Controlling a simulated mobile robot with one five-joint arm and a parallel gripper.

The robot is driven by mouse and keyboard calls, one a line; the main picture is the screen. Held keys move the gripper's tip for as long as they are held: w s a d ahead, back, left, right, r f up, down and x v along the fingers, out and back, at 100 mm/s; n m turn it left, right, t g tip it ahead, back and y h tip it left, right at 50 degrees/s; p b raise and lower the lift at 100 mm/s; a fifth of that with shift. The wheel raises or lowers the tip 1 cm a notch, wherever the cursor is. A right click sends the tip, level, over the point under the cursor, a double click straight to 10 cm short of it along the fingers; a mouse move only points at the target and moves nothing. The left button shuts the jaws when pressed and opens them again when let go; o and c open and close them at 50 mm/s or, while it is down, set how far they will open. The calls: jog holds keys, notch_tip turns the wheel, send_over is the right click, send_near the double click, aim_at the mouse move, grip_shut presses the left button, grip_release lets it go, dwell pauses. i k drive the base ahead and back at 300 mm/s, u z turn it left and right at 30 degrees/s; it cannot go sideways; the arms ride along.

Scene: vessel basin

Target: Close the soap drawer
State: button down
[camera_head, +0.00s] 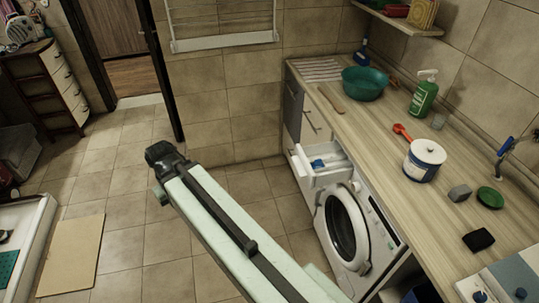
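The soap drawer (322,176) of the white washing machine (379,237) is pulled out from the upper left of the machine's front. Its open top shows compartments with a blue part inside. The round door (347,228) below it looks shut. My pale green arm reaches up from the bottom of the view and ends in a dark joint left of the drawer, with floor showing between them. No fingers of my gripper can be made out. The arm is apart from the drawer in the picture.
A wooden counter (378,134) runs above the machine, with a teal bowl (364,83), a green bottle (423,97) and a white tub (424,160) on it. Grey cabinets (313,121) stand beyond the drawer.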

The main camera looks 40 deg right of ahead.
aim_at(338, 167)
jog(key=u, duration=0.35)
jog(key=i, duration=0.95)
jog(key=z, duration=0.15)
